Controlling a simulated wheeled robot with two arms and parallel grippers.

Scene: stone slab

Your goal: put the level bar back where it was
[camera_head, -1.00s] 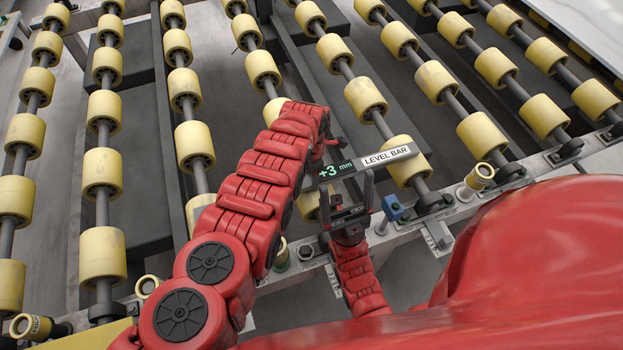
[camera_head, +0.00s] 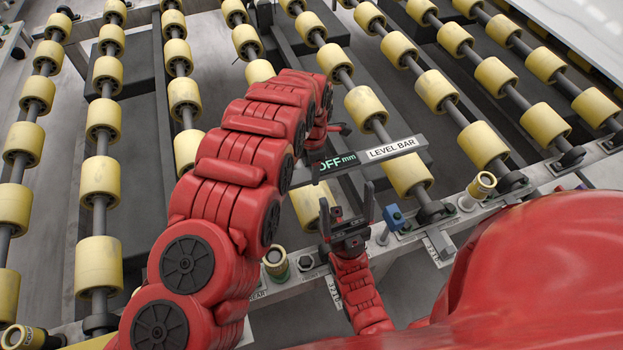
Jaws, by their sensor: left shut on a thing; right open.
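The level bar (camera_head: 408,150) is a dark bar with a white "LEVEL BAR" label and a green display reading "OFF mm", its left part partly hidden by my arm. My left gripper (camera_head: 318,158) is shut on the bar near its left end; its fingertips are mostly hidden behind my red arm. The bar appears held over the yellow rollers, just beyond the front rail; its exact height is hard to tell. My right gripper (camera_head: 347,210) is open and empty, fingers pointing up, just below the bar near the rail.
Rows of yellow rollers (camera_head: 363,103) on dark shafts fill the scene. The pale front rail (camera_head: 410,232) carries a blue block (camera_head: 394,217), a yellow-capped post (camera_head: 481,187), another yellow-topped post (camera_head: 275,262) and printed labels. A white slab (camera_head: 575,25) lies at the top right.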

